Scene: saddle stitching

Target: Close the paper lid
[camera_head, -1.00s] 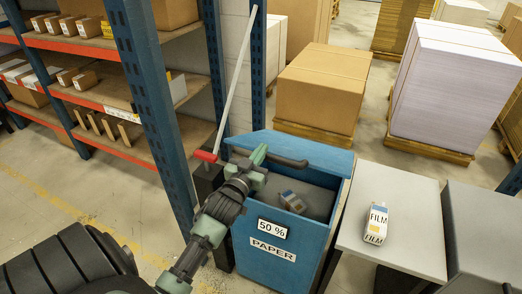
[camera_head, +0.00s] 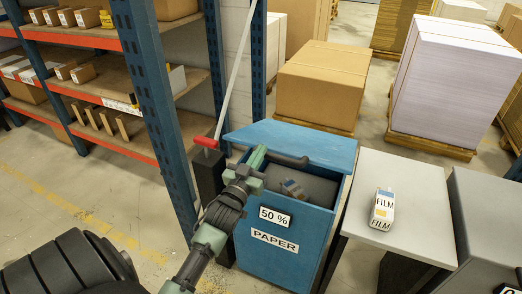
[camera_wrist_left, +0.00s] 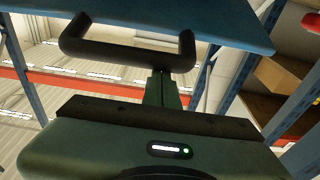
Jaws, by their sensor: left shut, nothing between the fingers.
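The blue paper bin (camera_head: 280,262) carries "50 %" and "PAPER" signs on its front. Its blue lid (camera_head: 320,147) is tilted up, with the dark inside showing under it. A black bar handle (camera_head: 288,161) is on the lid's front edge. My left gripper (camera_head: 257,158) is shut and empty at the left end of that handle. In the left wrist view the handle (camera_wrist_left: 120,56) and lid (camera_wrist_left: 215,18) are just above my gripper's finger tips (camera_wrist_left: 164,78). I cannot tell whether they touch. My right gripper is out of view.
A dark post with a red-handled lever (camera_head: 206,142) stands left of the bin, near the blue rack upright (camera_head: 152,100). A grey table (camera_head: 408,190) with a FILM carton (camera_head: 383,205) is to the right.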

